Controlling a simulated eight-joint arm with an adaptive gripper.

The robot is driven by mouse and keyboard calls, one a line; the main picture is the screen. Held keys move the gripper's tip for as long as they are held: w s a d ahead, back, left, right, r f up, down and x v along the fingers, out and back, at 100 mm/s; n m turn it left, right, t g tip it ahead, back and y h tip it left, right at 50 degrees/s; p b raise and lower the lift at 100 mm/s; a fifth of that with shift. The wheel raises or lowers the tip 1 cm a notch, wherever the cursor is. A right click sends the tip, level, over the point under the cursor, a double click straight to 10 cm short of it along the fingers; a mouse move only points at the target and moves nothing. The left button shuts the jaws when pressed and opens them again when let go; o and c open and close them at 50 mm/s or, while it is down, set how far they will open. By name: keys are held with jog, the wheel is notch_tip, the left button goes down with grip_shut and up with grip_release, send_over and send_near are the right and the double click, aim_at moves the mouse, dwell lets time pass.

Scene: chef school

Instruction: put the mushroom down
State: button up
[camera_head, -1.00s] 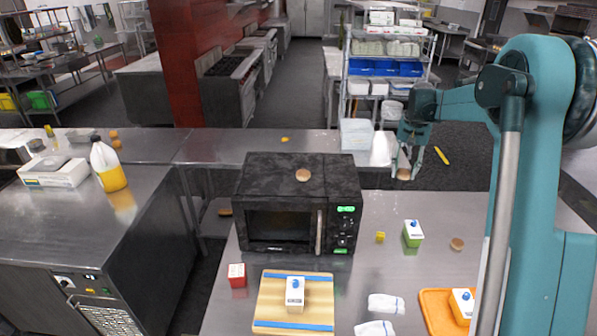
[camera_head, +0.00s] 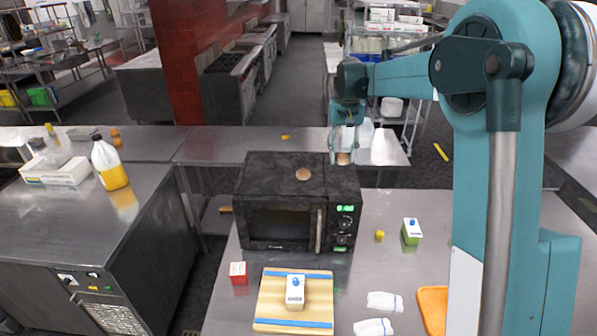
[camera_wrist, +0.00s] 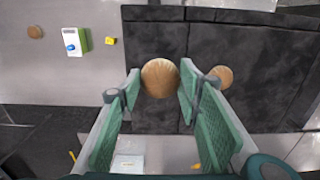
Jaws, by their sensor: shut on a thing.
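My gripper (camera_head: 342,148) is shut on the mushroom (camera_head: 343,159), a round tan-brown thing. In the head view it is at the back right of the black microwave (camera_head: 258,172). In the wrist view the held mushroom (camera_wrist: 159,77) shows between the green fingertips (camera_wrist: 160,85), with the dark microwave top (camera_wrist: 250,45) behind it. A similar round brown thing (camera_head: 303,174) lies on the microwave top and also shows in the wrist view (camera_wrist: 222,76). I cannot tell the exact gap between the held mushroom and the microwave top.
In front are a red box (camera_head: 238,272), a cutting board (camera_head: 262,312) with a white box (camera_head: 295,291), folded cloths (camera_head: 385,302) and an orange tray (camera_head: 432,305).

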dwell(0.4)
jog(key=p, duration=0.1)
send_over(339, 184)
jog(key=shift+w+f, duration=0.15)
jog(key=shift+f, duration=2.75)
jog(key=shift+f+p, duration=0.35)
jog(key=shift+f, duration=1.7)
jog(key=shift+f, duration=0.2)
jog(key=o, duration=0.9)
jog(key=shift+c, duration=0.2)
jog(key=shift+r, duration=0.25)
notch_tip(339, 184, up, 12)
jog(key=shift+f+b, duration=0.1)
jog(key=shift+b, duration=0.7)
